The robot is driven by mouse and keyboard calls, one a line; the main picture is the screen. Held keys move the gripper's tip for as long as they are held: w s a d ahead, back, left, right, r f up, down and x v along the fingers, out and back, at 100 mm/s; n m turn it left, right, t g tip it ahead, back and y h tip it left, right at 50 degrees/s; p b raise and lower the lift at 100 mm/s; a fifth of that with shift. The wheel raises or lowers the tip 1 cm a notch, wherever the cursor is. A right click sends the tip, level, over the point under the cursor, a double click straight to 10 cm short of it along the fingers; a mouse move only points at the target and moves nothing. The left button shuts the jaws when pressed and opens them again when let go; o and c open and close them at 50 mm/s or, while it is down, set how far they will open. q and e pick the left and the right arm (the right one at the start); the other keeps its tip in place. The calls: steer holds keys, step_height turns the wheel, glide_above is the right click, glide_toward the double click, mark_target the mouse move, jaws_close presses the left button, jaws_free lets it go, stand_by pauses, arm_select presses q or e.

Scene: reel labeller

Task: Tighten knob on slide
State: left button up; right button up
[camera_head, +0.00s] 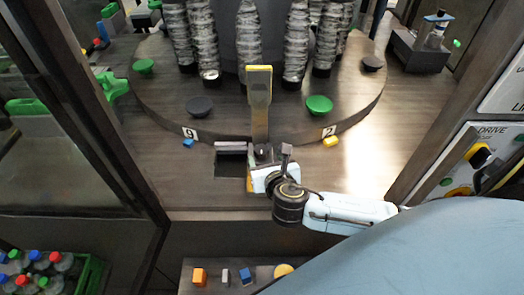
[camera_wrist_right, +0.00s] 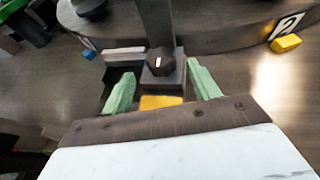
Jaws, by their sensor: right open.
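The slide is an upright grey post (camera_head: 260,120) with a yellow top, standing at the front edge of the round table. Its dark knob (camera_head: 263,152) sits low on the post. In the right wrist view the knob (camera_wrist_right: 162,62) is dark and faceted, with a white mark on its face. My right gripper (camera_head: 264,171) is just in front of it. Its green fingers (camera_wrist_right: 160,77) are open, one on each side of the knob in the picture, with gaps visible. Whether they reach its depth I cannot tell. My left gripper is not in view.
The round table (camera_head: 225,120) carries wrapped stacks and green and dark knobs. A yellow block (camera_head: 331,141) and a blue block (camera_head: 188,143) sit at its rim. A dark recess (camera_head: 230,166) lies left of the post. A drive panel (camera_head: 490,150) stands at right.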

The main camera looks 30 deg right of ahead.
mark_target(263, 153)
steer(key=x, duration=0.3)
steer(key=shift+w+d+f, duration=0.1)
steer(key=shift+w, duration=0.2)
steer(key=shift+w+d+f, duration=0.15)
steer(key=shift+w+f, duration=0.05)
steer(key=shift+w, duration=0.25)
steer(key=c, duration=1)
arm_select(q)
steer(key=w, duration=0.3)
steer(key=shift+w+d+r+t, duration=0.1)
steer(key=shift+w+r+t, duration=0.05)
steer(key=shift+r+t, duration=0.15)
